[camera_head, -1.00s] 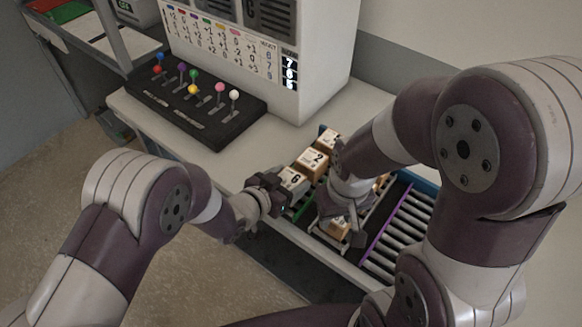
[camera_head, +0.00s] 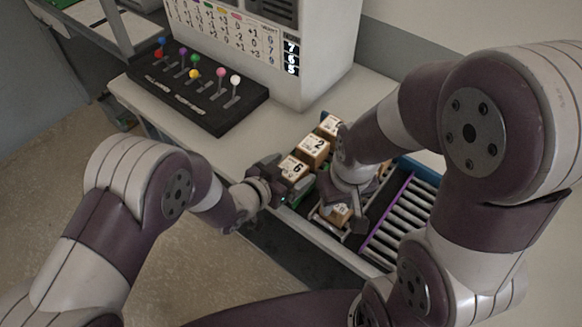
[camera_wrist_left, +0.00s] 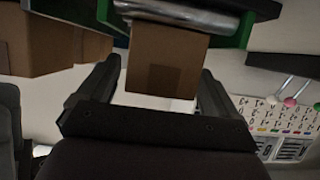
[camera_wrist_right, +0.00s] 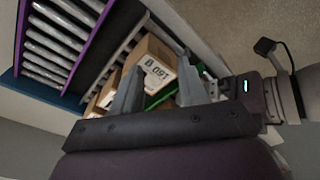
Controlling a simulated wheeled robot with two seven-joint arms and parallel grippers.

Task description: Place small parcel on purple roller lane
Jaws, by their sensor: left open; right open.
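The purple roller lane (camera_head: 400,218) lies at the right of the table, with a purple rail and bare rollers; the right wrist view shows it (camera_wrist_right: 62,40) at upper left. A small cardboard parcel (camera_head: 341,213) sits beside that lane. My right gripper (camera_head: 345,216) is open over it, and the parcel (camera_wrist_right: 150,72) shows between and beyond the fingers in the right wrist view. My left gripper (camera_head: 290,184) is open at a box marked 6 (camera_head: 294,168). In the left wrist view a box (camera_wrist_left: 165,65) stands between its fingers; contact cannot be told.
A box marked 2 (camera_head: 314,149) and another box (camera_head: 330,126) stand behind the box marked 6 in a row. A lever panel (camera_head: 195,90) and a white cabinet (camera_head: 305,75) with a chart stand behind. Bare table lies left of the boxes.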

